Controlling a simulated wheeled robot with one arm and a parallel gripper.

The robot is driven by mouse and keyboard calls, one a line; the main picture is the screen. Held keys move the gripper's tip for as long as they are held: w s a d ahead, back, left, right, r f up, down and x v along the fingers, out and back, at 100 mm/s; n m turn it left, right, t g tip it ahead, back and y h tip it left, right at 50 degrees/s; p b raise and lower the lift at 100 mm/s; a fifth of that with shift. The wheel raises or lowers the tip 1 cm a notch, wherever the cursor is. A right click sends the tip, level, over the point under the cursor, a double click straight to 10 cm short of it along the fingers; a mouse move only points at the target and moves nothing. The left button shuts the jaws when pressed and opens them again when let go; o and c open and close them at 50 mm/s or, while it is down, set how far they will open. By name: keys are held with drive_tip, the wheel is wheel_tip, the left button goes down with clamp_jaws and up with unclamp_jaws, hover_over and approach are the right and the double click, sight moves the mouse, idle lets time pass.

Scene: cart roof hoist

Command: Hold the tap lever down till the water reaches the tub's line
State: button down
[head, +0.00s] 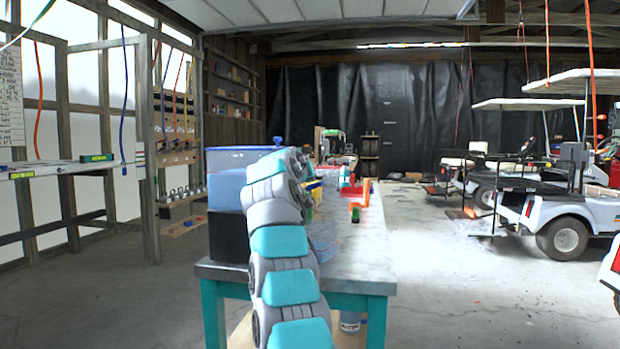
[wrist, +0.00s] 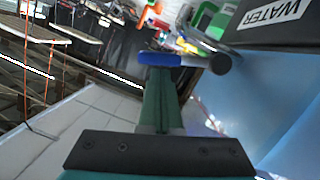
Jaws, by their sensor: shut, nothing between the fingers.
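A translucent blue water tank (head: 224,188) stands on a black block at the near left end of the bench. In the wrist view its pale blue wall (wrist: 275,95) and a WATER label fill the right side. The tap lever (wrist: 160,60), with a blue end, lies across the tip of my gripper (wrist: 158,78); a dark round end shows to its right. My gripper is shut and empty, its tip at or very near the lever; I cannot tell whether they touch. A clear tub (head: 326,246) is partly hidden behind my arm; its line and water level cannot be made out.
The grey bench (head: 365,255) has teal legs, with an orange item (head: 356,210) and other clutter farther back. White golf carts (head: 545,205) stand at right. A wooden shelf frame (head: 150,150) is at left. The floor right of the bench is open.

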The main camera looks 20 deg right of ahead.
sight(314, 188)
drive_tip(key=f+m+b, duration=0.2)
drive_tip(key=d+f+m+y+b, duration=0.1)
drive_tip(key=shift+s+t, duration=0.3)
drive_tip(key=shift+r, duration=0.3)
idle(5.2)
